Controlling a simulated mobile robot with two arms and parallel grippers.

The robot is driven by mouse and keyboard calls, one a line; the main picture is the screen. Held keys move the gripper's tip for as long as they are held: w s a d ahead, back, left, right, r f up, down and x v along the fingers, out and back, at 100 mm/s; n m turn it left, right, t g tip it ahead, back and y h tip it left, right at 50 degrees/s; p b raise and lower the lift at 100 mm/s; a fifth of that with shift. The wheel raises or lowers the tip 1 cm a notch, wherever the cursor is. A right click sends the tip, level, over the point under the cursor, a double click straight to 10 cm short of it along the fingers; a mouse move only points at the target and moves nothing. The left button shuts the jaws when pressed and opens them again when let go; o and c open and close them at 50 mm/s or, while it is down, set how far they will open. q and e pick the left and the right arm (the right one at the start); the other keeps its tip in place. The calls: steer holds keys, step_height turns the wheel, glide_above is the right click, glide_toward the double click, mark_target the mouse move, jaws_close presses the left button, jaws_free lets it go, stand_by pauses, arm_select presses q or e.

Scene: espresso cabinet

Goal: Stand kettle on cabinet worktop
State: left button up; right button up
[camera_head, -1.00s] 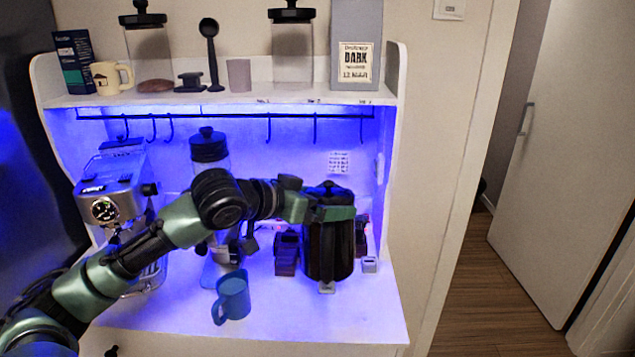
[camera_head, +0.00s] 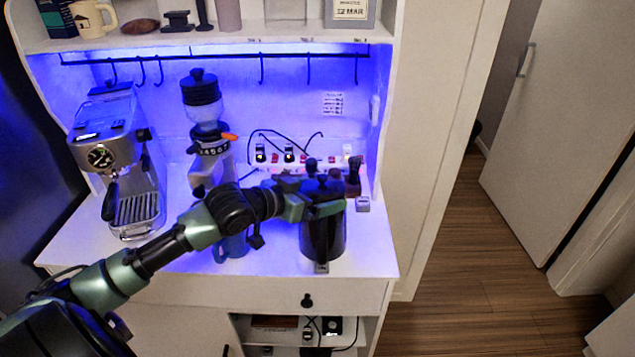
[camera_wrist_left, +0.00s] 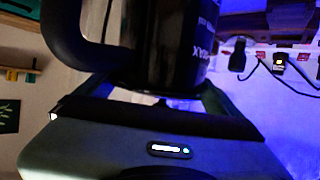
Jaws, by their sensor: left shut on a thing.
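The kettle (camera_head: 323,238) is dark with a black lid and appears upright over the front right part of the cabinet worktop (camera_head: 375,245). My left gripper (camera_head: 322,204) is shut on the kettle around its upper body. In the left wrist view the kettle (camera_wrist_left: 175,45) fills the space between the fingers (camera_wrist_left: 150,95), with its black handle at the left. I cannot tell whether the kettle's base touches the worktop. My right gripper is not in view.
A blue mug (camera_head: 232,245) stands left of the kettle, partly behind my left arm. An espresso machine (camera_head: 125,165) and a grinder (camera_head: 208,130) stand further left. A power strip (camera_head: 330,162) with cables lies behind. The worktop's front edge is close below the kettle.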

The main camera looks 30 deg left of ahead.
arm_select(q)
steer(key=shift+f, duration=0.1)
steer(key=o, duration=1.7)
steer(key=shift+s+f, duration=0.1)
steer(key=shift+f, duration=0.25)
steer(key=shift+r, duration=0.1)
steer(key=shift+s+a+r, duration=0.1)
steer(key=shift+s+a, duration=0.05)
steer(key=shift+s, duration=0.2)
steer(key=b+v, duration=0.1)
steer(key=v, duration=1)
steer(key=shift+r, duration=0.15)
